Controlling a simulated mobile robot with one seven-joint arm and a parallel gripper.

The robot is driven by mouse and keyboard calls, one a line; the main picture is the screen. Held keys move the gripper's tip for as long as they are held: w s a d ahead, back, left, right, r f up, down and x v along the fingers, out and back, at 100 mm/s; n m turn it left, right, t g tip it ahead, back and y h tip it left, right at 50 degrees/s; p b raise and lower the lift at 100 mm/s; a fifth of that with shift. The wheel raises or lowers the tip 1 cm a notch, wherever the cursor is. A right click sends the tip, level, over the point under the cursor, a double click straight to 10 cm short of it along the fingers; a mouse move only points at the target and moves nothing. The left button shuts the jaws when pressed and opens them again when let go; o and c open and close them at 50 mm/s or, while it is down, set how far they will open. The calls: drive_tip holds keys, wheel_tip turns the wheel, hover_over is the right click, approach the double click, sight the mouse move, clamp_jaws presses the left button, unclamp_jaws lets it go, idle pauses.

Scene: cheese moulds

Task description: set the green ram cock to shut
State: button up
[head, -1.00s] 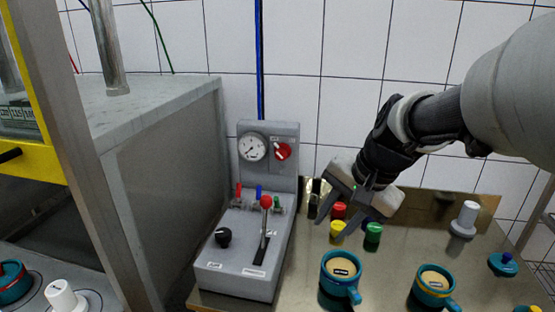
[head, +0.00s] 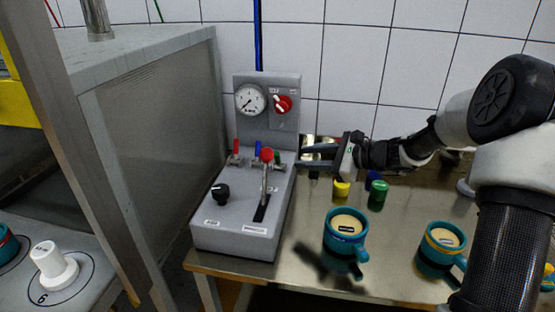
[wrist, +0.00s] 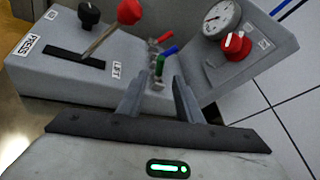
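The green ram cock (head: 278,157) is the rightmost of three small cocks at the back of the grey press control box (head: 235,235). In the wrist view its green handle (wrist: 159,66) stands roughly upright in the picture, just ahead of the fingertips and in line with the gap. My gripper (head: 304,157) points left at the cock from the right side of the box. In the wrist view my gripper (wrist: 159,80) is open, with nothing between the fingers. I cannot tell whether a fingertip touches the handle.
Red (head: 236,146) and blue (head: 258,148) cocks stand left of the green one. A red-knobbed lever (head: 267,155) rises in front of them. A gauge (head: 250,99) and red switch (head: 283,104) are above. Teal moulds (head: 345,232) and coloured caps (head: 378,194) stand right.

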sight(278, 164)
drive_tip(key=x, duration=1.1)
drive_tip(key=shift+d, duration=0.1)
clamp_jaws()
